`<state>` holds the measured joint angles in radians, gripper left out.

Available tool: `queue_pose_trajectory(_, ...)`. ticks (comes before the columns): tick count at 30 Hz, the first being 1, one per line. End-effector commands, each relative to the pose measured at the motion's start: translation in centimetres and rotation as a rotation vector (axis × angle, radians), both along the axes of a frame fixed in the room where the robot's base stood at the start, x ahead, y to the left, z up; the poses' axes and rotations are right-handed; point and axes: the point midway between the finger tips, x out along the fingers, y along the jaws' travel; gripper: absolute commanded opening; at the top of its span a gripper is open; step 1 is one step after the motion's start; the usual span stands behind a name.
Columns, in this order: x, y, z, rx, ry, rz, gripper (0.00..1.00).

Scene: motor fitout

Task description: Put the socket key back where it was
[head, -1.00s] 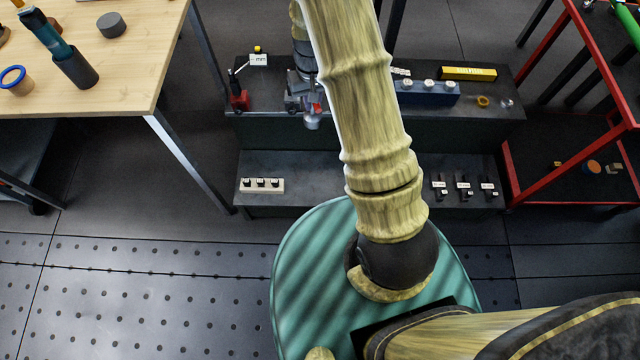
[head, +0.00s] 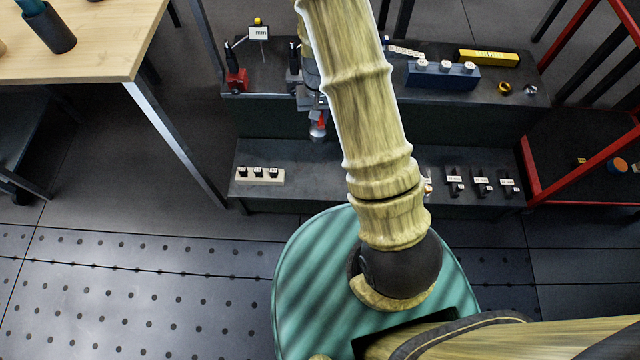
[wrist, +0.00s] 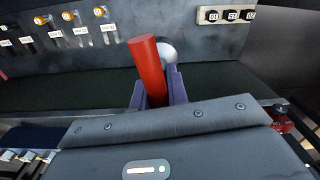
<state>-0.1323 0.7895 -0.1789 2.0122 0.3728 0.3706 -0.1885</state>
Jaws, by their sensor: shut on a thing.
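My gripper (wrist: 158,88) is shut on a red cylindrical handle, which I take to be the socket key (wrist: 149,70). The handle leans between the two purple-grey fingers in the wrist view. A pale rounded piece shows just behind it; I cannot tell if it belongs to the key. In the head view the red key (head: 319,127) shows small in front of the bench, over the lower shelf (head: 330,190). My arm hides part of the bench.
A pale block (head: 260,176) with three black pieces sits on the lower shelf's left. Several labelled dark holders (head: 481,183) stand on its right. The upper bench holds a red-based tool (head: 237,80), a blue block (head: 443,75) and a yellow box (head: 488,57). A wooden table (head: 90,60) is left.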

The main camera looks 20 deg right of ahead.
Motion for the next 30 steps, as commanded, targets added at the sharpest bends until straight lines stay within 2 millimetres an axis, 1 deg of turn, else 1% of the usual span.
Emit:
queue_pose_trajectory(1,-0.1,0.1,-2.4,0.0,0.0,-0.011,0.0)
queue_pose_trajectory(12,-0.9,0.1,-11.7,-0.004,0.001,-0.109,0.0)
queue_pose_trajectory(15,-1.1,0.0,-13.6,-0.006,0.0,-0.133,0.0)
queue_pose_trajectory(18,-1.2,-0.1,-14.6,-0.008,-0.001,-0.15,0.0)
queue_pose_trajectory(20,-1.2,-0.1,-14.8,-0.008,-0.002,-0.156,0.0)
queue_pose_trajectory(30,-1.3,-0.2,-14.7,-0.009,-0.001,-0.161,0.0)
